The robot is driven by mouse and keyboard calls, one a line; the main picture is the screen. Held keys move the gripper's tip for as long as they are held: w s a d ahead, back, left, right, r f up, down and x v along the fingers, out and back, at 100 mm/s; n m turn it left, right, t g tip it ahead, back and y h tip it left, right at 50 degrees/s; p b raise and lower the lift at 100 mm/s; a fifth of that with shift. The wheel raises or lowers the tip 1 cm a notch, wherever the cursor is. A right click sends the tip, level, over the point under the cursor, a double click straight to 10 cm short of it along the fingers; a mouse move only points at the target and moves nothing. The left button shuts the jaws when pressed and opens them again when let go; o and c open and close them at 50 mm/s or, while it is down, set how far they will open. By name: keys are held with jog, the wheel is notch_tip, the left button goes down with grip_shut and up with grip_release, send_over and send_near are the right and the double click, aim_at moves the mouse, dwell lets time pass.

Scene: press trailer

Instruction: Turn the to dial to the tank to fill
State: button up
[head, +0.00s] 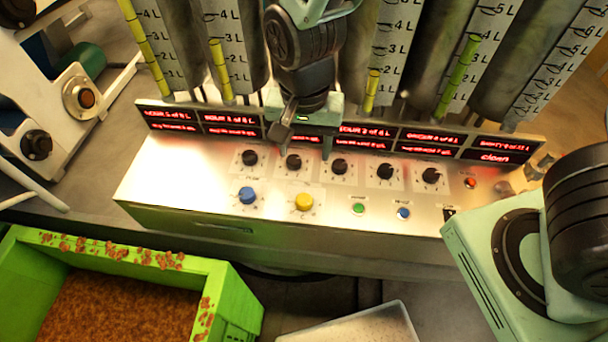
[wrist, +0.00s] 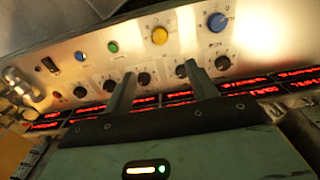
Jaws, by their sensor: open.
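The control panel (head: 270,190) holds a blue dial (head: 248,195) and a yellow dial (head: 304,202) in its front row. Their small labels are too blurred to tell which is the "to" dial. Both also show in the wrist view, the blue dial (wrist: 217,22) and the yellow dial (wrist: 159,36), beyond my fingertips. My gripper (head: 306,140) is open and empty, pointing down over the back of the panel by the red displays. In the wrist view its fingers (wrist: 162,88) are spread across the row of black knobs. I cannot tell whether they touch the panel.
Several black knobs (head: 339,166) line the panel behind the coloured dials. A green button (head: 358,208), a blue button (head: 403,213) and a red button (head: 470,183) sit to the right. Upright tanks with litre scales (head: 401,45) stand behind. A green crate (head: 222,275) is in front left.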

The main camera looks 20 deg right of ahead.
aim_at(305, 199)
notch_tip(305, 199, down, 17)
jog(key=shift+f+p, duration=0.1)
jog(key=shift+p, duration=0.2)
jog(key=shift+s, duration=0.1)
jog(key=c, duration=1)
